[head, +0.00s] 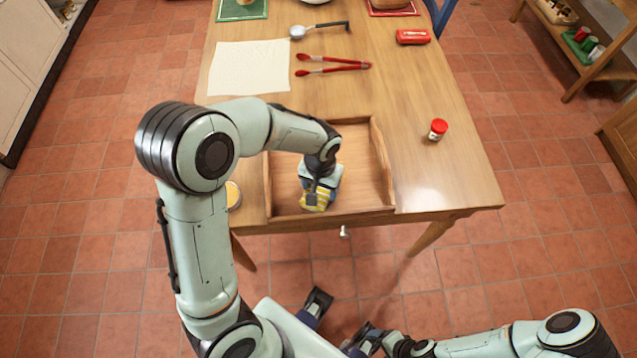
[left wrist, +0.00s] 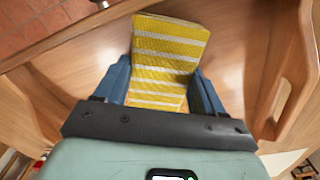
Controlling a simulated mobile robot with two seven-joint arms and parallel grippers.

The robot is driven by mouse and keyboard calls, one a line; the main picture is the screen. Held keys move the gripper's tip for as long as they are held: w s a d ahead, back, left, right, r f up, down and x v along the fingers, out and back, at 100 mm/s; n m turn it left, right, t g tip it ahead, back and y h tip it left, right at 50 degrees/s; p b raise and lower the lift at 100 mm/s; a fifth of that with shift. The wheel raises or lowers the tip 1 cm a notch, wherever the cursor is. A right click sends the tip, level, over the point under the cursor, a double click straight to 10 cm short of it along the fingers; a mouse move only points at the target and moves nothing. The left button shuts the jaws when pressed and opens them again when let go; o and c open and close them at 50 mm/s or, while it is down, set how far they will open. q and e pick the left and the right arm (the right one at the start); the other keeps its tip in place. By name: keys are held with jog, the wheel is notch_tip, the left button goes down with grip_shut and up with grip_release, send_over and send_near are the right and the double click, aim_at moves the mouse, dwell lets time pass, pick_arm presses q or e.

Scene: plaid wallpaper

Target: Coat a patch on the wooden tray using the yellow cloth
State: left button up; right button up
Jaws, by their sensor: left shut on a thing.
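The wooden tray (head: 388,168) lies at the front edge of the table, with raised walls. My left gripper (head: 316,204) is inside the tray near its front wall, shut on the yellow cloth (head: 313,200). In the left wrist view the yellow cloth (left wrist: 168,55) has white stripes and sits between the blue fingers of the left gripper (left wrist: 163,90). The tray floor shows around it; whether the cloth touches the floor is hard to tell. My right gripper (head: 362,340) is low in front of the table, away from the tray; its fingers are unclear.
On the table (head: 455,185) are a red-lidded jar (head: 438,129), red tongs (head: 333,65), a ladle (head: 318,30), a cream cloth (head: 249,68) and a red case (head: 413,36). A small round container (head: 233,195) stands left of the tray, partly behind my arm. The table's right front is clear.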

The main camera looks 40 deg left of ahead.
pick_arm(q)
jog(key=shift+w+d, duration=0.6)
jog(key=shift+d, duration=0.1)
jog(key=shift+w+a+p, duration=0.55)
jog(key=shift+w+a, duration=0.9)
jog(key=shift+w, duration=0.05)
